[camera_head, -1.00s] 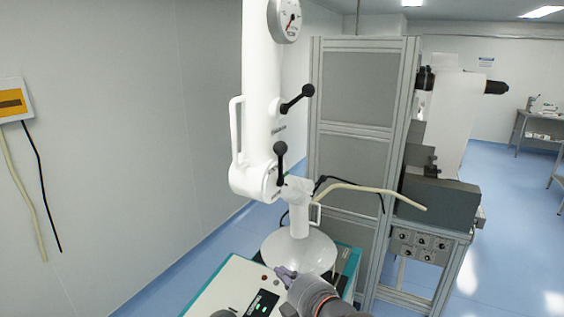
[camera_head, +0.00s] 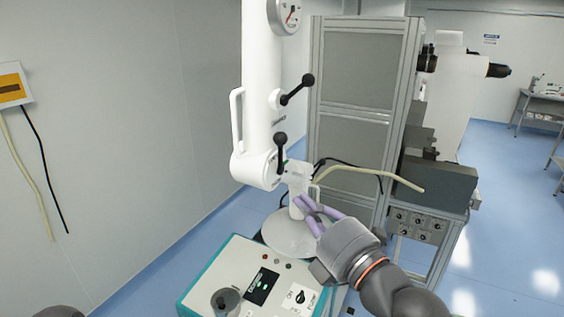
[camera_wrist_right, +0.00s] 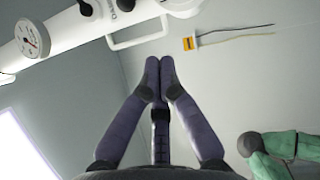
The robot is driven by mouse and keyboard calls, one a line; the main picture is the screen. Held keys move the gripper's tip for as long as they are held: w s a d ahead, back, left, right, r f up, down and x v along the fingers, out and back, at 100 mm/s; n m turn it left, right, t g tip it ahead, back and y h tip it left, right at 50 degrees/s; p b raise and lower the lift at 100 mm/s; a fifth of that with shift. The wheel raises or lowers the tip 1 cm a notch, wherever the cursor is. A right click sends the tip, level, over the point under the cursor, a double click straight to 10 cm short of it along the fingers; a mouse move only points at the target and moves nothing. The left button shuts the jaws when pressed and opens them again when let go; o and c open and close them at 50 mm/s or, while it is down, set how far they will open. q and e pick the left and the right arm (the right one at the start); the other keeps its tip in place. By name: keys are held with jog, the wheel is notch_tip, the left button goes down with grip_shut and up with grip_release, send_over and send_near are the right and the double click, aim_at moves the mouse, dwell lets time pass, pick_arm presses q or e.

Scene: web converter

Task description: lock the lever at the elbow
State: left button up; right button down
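The white arm (camera_head: 262,95) has an elbow joint (camera_head: 258,168) low down. A black ball-ended lever (camera_head: 281,150) stands nearly upright at that elbow. A second black lever (camera_head: 298,88) sticks out higher up, slanting up to the right. My right gripper (camera_head: 298,205) is below and right of the elbow lever, apart from it, in front of the lower stand. In the right wrist view its purple fingertips (camera_wrist_right: 160,65) meet with nothing between them. Dark lever parts (camera_wrist_right: 124,5) show at that view's top edge.
A white handle (camera_head: 236,120) runs along the arm's left side. The teal-edged control box (camera_head: 225,270) stands below, with the round base (camera_head: 290,238) behind it. A grey cabinet (camera_head: 362,120) is close on the right. A beige hose (camera_head: 372,171) crosses there.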

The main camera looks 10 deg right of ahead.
aim_at(279, 170)
jog(key=shift+w+d+r+x, duration=0.15)
jog(key=shift+d+x, duration=0.3)
jog(key=shift+x, duration=1.7)
jog(key=shift+w+d+x, duration=0.15)
jog(key=shift+d+x, duration=0.25)
jog(key=shift+x, duration=1.75)
jog(key=shift+w+d+r+x, duration=0.1)
jog(key=shift+d+x, duration=0.35)
jog(key=shift+x, duration=1.7)
jog(key=shift+w+d+r+m+g+p, duration=0.2)
jog(key=shift+m+g+p, duration=0.1)
jog(key=shift+m+p, duration=0.35)
